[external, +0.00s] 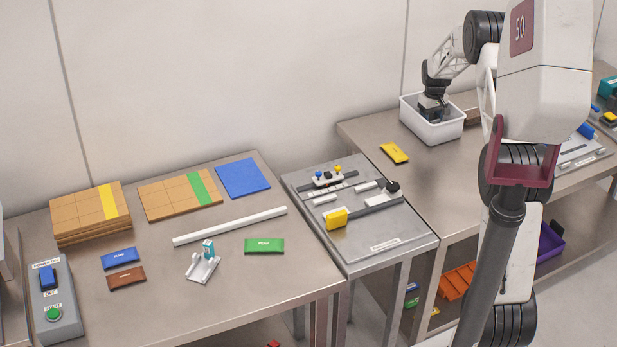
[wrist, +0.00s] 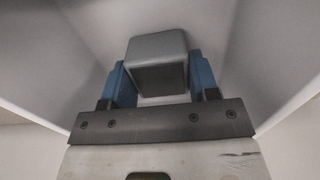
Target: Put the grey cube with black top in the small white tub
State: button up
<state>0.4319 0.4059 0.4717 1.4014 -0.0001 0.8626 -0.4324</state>
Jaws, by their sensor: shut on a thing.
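The small white tub (external: 425,130) stands on the right-hand metal table near the wall, and its pale inside fills the wrist view (wrist: 262,45). My gripper (external: 433,112) points down inside the tub's opening. In the wrist view my gripper (wrist: 160,78) has its two blue fingers on either side of the grey cube (wrist: 157,46) and is shut on it. A darker face of the cube is turned toward the wrist camera. The cube is not clearly visible in the external view. I cannot tell whether it touches the tub's floor.
A yellow packet (external: 394,153) lies left of the tub. A brown block (external: 472,116) is just right of it, partly behind my arm. A metal fixture bench (external: 385,247) and a table with cardboard, packets and a switch box (external: 55,300) are farther left. The tub walls surround my gripper.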

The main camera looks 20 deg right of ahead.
aim_at(436, 114)
jog(key=shift+f, duration=0.1)
jog(key=o, duration=1)
notch_tip(436, 114, up, 12)
dwell(0.5)
